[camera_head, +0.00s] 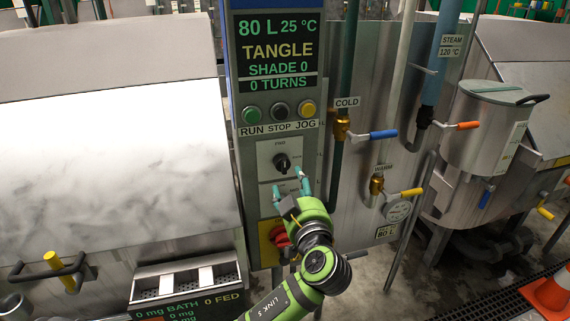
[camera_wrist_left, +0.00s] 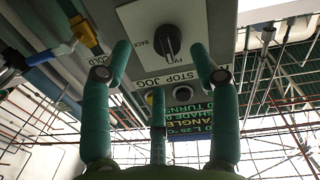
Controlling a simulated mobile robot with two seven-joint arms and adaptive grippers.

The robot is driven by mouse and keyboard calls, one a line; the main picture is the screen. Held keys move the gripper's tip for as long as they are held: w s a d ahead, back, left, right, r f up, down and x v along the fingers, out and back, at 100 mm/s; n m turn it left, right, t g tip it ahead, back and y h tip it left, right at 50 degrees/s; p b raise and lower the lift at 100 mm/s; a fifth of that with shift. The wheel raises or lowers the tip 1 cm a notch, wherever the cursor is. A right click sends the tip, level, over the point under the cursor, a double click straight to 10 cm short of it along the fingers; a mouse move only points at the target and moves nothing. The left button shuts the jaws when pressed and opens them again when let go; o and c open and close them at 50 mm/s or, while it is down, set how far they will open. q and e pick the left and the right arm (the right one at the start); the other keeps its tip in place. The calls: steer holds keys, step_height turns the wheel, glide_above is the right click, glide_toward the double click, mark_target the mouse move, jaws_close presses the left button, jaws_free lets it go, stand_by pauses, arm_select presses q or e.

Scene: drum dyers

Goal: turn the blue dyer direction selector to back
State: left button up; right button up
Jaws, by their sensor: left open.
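The direction selector (camera_head: 282,162) is a black knob on a white plate on the grey control column of the blue-topped dyer. It also shows in the left wrist view (camera_wrist_left: 168,40), between and beyond my fingertips. FWD is printed at the plate's top, BACK at its side; the knob seems to point towards FWD. My left gripper (camera_head: 289,182) is open and empty just below and in front of the knob, its green fingers spread. In the left wrist view the gripper (camera_wrist_left: 164,62) shows fingers either side of the knob, apart from it. My right gripper is out of view.
RUN (camera_head: 250,114), STOP (camera_head: 279,110) and JOG (camera_head: 307,108) buttons sit above the selector. A red stop button (camera_head: 279,236) is partly hidden below my gripper. Blue (camera_head: 383,134) and yellow (camera_head: 411,192) valve levers stand to the right.

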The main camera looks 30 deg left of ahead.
mark_target(284, 168)
arm_select(q)
steer(key=shift+n, duration=0.3)
steer(key=w+a+p, duration=0.1)
steer(key=w+a+r+p, duration=0.1)
steer(key=a, duration=0.1)
steer(key=w+a+p, duration=0.1)
steer(key=a, duration=0.1)
steer(key=shift+w+r, duration=0.25)
steer(key=shift+w, duration=0.15)
steer(key=shift+w+a+f+p, duration=0.1)
steer(key=shift+w+a+p, duration=0.1)
steer(key=shift+a+p, duration=0.1)
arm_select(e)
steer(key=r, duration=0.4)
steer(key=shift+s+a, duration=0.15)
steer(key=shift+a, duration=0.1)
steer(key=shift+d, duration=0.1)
arm_select(q)
steer(key=shift+d, duration=0.1)
steer(key=shift+c, duration=0.8)
steer(key=c, duration=1)
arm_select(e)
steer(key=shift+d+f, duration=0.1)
